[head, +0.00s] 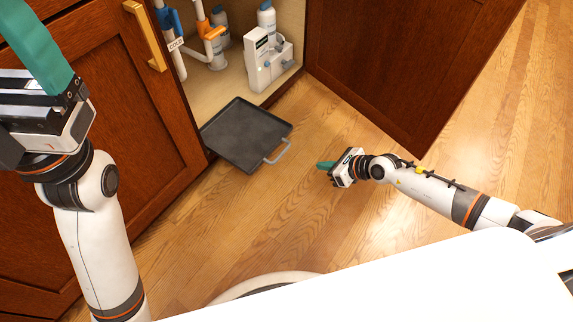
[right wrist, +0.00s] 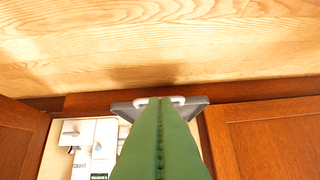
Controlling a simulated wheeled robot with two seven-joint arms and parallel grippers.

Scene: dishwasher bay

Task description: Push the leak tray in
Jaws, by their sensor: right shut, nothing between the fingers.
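The leak tray (head: 245,133) is a flat dark grey square tray with a raised rim and a light grey loop handle (head: 277,154) on its front edge. It sticks out of the open cabinet over the wooden floor. My right gripper (head: 324,165) is shut and empty, a short way to the right of the handle and apart from it. In the right wrist view the green fingers (right wrist: 160,130) point at the tray (right wrist: 201,103) and cover its middle; both ends of the handle show beside them. My left gripper (head: 35,45) is at the upper left; its fingertips are cut off.
The cabinet interior (head: 240,85) holds a white box (head: 257,60), bottles (head: 266,20) and pipes with blue and orange fittings. An open door (head: 400,65) stands on the right. A closed door (head: 95,110) with a brass handle (head: 146,36) is on the left. The floor before the tray is clear.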

